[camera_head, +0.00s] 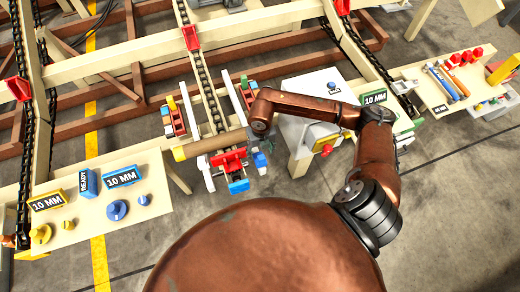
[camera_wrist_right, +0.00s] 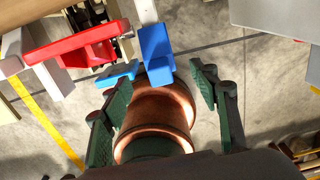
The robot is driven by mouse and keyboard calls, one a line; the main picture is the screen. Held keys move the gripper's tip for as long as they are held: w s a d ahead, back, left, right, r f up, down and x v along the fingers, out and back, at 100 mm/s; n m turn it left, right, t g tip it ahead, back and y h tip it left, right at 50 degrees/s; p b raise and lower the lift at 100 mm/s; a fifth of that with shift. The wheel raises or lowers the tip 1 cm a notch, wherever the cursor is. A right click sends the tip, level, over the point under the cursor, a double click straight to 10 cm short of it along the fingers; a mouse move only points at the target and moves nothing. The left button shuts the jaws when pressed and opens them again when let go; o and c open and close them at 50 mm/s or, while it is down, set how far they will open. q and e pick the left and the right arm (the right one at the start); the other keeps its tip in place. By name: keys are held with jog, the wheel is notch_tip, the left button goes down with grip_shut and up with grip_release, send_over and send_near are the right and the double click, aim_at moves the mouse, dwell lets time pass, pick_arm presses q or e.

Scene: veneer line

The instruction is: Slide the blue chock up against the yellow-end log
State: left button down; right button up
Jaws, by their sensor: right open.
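The log (camera_head: 208,145) lies across the rails in the head view, its yellow end (camera_head: 179,155) to the left. Part of the log (camera_wrist_right: 9,10) shows at the top left of the wrist view. A blue block (camera_head: 260,159), likely the chock, sits right of a red piece (camera_head: 230,158), apart from the log; the block also shows in the wrist view (camera_wrist_right: 156,52). A flatter blue piece (camera_head: 238,187) lies nearby. My right gripper (camera_wrist_right: 159,78) is open, its fingertips near the blue block, nothing gripped. My left gripper is out of view.
A grey-topped cabinet (camera_head: 310,105) stands to the right. A bench at left holds blue and yellow signs (camera_head: 122,177) and knobs (camera_head: 117,210). Chain conveyors (camera_head: 203,85) run at the back. Open floor (camera_head: 190,225) lies in front.

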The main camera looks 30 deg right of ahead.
aim_at(261, 156)
jog(key=shift+f+b, duration=0.35)
jog(key=shift+f, duration=2.45)
jog(key=c, duration=1.3)
jog(key=shift+c, duration=0.3)
jog(key=shift+r, duration=0.15)
